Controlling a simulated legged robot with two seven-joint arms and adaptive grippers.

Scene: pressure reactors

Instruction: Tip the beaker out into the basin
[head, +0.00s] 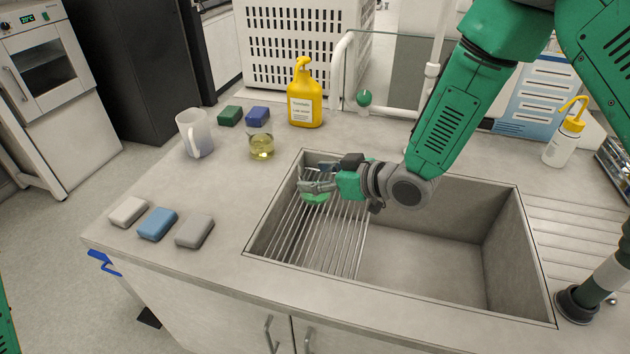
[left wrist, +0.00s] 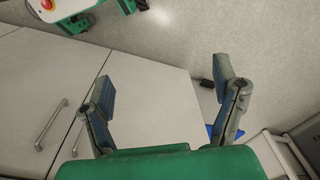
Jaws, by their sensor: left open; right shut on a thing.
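My right gripper (head: 318,185) is shut on a small clear beaker with green liquid (head: 315,198) low in it. The fingers hide most of its glass. It is over the left part of the basin (head: 430,250), above the wire rack; it looks about upright, but the exact tilt is hard to tell. A second beaker with yellow liquid (head: 262,148) stands on the counter left of the basin. My left gripper (left wrist: 165,95) is open and empty in the left wrist view, with cabinet doors and floor beyond it.
A white jug (head: 194,134), a yellow bottle (head: 305,95) and several sponge-like blocks (head: 158,224) stand on the counter left of and behind the basin. A yellow-capped wash bottle (head: 565,135) is at the right. The basin's right half is clear.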

